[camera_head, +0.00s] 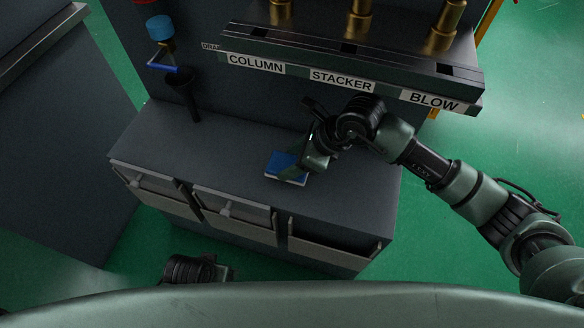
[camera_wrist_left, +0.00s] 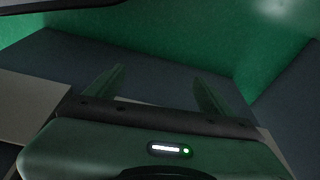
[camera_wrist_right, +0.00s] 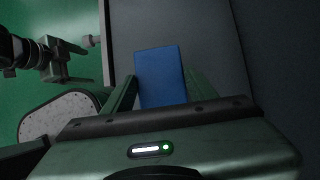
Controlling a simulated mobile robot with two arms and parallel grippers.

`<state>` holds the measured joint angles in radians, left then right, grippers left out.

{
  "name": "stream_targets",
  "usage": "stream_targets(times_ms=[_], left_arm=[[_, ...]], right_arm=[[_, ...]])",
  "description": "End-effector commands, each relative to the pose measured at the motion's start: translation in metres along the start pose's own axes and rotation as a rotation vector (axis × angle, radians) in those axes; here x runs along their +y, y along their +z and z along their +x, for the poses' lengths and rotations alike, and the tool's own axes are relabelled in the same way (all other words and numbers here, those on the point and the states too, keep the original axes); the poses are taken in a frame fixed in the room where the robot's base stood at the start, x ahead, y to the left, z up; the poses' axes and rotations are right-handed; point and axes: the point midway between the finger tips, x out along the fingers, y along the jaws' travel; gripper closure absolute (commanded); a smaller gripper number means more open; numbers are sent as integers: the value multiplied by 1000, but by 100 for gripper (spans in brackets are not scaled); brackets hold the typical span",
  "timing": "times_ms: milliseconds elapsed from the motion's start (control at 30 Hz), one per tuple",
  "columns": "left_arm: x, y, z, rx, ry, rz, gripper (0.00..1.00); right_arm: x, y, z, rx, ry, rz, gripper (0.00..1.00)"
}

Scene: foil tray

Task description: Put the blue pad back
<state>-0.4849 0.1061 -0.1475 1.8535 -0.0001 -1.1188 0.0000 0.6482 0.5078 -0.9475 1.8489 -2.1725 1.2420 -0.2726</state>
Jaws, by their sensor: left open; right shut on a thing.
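The blue pad (camera_head: 283,164) is a flat blue block with a pale lower edge, at the middle of the dark cabinet top in the head view. My right gripper (camera_head: 296,174) is shut on it, reaching in from the right. In the right wrist view the blue pad (camera_wrist_right: 161,76) stands out between the two fingers (camera_wrist_right: 158,92). I cannot tell whether it touches the cabinet top. My left gripper (camera_wrist_left: 158,88) is open and empty in the left wrist view, its fingers wide apart. In the head view only part of my left arm shows at the bottom.
The cabinet top (camera_head: 230,145) is mostly clear around the pad. Its front has several bins or drawers (camera_head: 232,209). A black funnel-like holder (camera_head: 183,92) stands at the back left. A shelf labelled COLUMN, STACKER and BLOW (camera_head: 342,82) with brass cylinders overhangs the back right.

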Motion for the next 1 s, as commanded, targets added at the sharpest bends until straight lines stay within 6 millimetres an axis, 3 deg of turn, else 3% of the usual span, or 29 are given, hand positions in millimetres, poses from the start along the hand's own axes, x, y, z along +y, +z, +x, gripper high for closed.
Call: stream_targets(times_ms=[200,333,567,600,667,1000], left_arm=[[0,1,-1,-10,0,0,17],[-2,-7,-17,8,-3,-2,17],[-2,-8,-21,6,-3,-2,17],[-2,-8,-21,7,-3,-2,17],[-2,-8,-21,7,-3,-2,17],[-1,-8,-21,7,-2,-2,17]], right_arm=[[1,-10,16,1,2,1,100],[1,-21,33,1,1,1,100],[-3,-23,36,0,0,-1,100],[-3,-23,36,1,0,-1,37],[-3,-23,36,1,1,0,21],[-3,-23,34,1,0,-1,21]])
